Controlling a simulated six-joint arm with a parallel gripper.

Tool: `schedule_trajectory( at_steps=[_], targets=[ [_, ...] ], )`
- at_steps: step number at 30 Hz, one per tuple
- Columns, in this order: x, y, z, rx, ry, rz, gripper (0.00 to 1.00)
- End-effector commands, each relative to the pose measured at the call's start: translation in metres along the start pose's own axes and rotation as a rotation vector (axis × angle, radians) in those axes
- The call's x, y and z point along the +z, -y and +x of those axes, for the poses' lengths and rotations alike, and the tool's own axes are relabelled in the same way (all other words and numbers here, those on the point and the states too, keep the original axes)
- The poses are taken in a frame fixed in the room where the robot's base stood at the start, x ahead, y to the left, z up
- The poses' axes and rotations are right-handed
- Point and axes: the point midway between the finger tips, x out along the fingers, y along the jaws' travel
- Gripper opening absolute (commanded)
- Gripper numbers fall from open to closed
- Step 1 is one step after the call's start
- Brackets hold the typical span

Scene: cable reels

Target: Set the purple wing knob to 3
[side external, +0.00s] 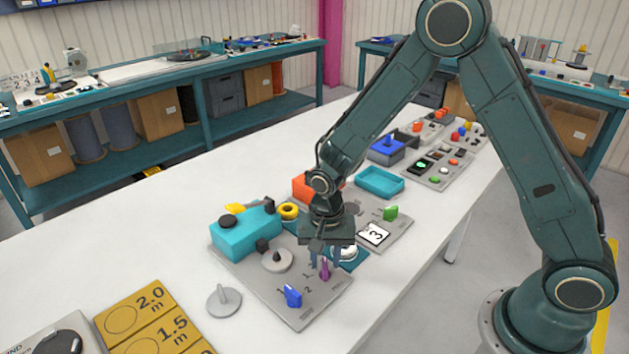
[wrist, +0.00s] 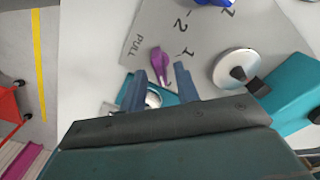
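The purple wing knob (side external: 325,270) stands on a grey panel (side external: 300,315) near its right edge, and it also shows in the wrist view (wrist: 158,62). Printed marks 1, 2 and PULL lie around it in the wrist view; I cannot read a 3 beside it. A white card with a 3 (side external: 376,234) lies on the panel behind. My gripper (side external: 330,258) points down over the knob. In the wrist view its two fingers (wrist: 161,72) are apart, with the purple knob between and slightly beyond the tips. I cannot tell whether they touch it.
A blue wing knob (side external: 292,296) stands close in front. A grey disc with a black knob (side external: 277,260) and a teal box (side external: 244,234) lie to the left. A silver dome (side external: 345,253) is just behind. A loose grey disc with a handle (side external: 224,300) lies on the white table.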

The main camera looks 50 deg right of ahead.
Motion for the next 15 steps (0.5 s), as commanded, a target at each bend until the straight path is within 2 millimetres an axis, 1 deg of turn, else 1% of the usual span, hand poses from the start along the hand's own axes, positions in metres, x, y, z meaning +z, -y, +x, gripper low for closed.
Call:
schedule_trajectory(
  at_steps=[1,9,12,15],
  targets=[
    [0.0,0.001,-0.008,-0.003,-0.002,0.0,0.31],
    [0.0,0.001,-0.041,-0.002,-0.001,0.0,0.31],
    [0.0,0.0,-0.048,-0.001,-0.001,0.0,0.31],
    [0.0,0.0,-0.051,0.001,0.0,0.0,0.31]
  ],
)
